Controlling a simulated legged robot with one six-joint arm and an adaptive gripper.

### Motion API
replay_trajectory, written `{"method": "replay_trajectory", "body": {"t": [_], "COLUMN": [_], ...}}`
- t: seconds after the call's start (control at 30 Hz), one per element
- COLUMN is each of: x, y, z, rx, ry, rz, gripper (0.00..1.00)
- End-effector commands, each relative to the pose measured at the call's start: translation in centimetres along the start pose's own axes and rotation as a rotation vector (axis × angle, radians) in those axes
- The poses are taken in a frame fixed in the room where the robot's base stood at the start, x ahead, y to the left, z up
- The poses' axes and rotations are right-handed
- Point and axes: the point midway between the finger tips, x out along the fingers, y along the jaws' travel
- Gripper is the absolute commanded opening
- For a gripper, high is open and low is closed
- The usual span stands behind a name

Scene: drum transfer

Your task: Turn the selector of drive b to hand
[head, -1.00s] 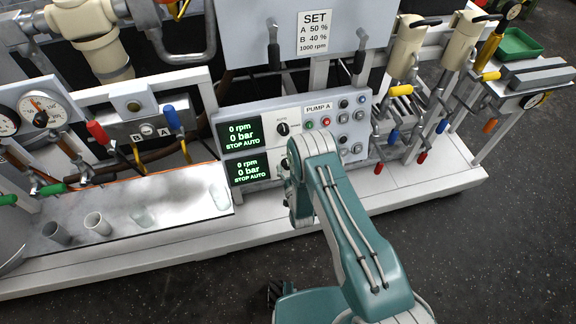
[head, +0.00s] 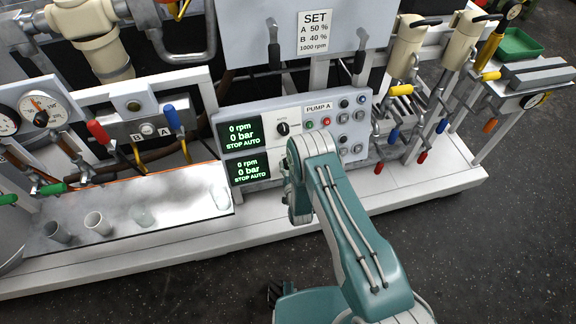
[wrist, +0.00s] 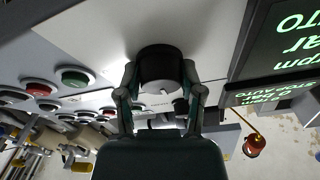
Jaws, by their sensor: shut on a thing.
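The control panel (head: 300,106) has two green-lit displays. The upper display (head: 240,131) and lower display (head: 249,169) both read 0 rpm, 0 bar, STOP AUTO. The upper black selector (head: 282,128) is in plain view beside the upper display. The lower selector is hidden behind my arm in the head view. In the wrist view my gripper (wrist: 160,82) is shut on a round black selector knob (wrist: 160,62), one finger on each side. A small white mark shows on the knob's near edge. The head view hides my fingertips.
Round push buttons, one green (wrist: 74,77) and one red (wrist: 38,88), sit beside the held knob in the wrist view. The PUMP A label (head: 318,108) is above the buttons. A tray (head: 120,210) with cups lies left of the panel.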

Motion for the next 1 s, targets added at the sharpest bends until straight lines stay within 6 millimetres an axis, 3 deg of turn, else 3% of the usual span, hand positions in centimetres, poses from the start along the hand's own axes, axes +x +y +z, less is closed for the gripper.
{"method": "replay_trajectory", "body": {"t": [0.27,1.0], "x": [0.14,0.16], "y": [-0.08,0.06], "z": [-0.07,-0.07], "rx": [0.148,0.803], "ry": [0.008,0.036], "rz": [0.053,0.292], "gripper": [0.02,0.02]}}
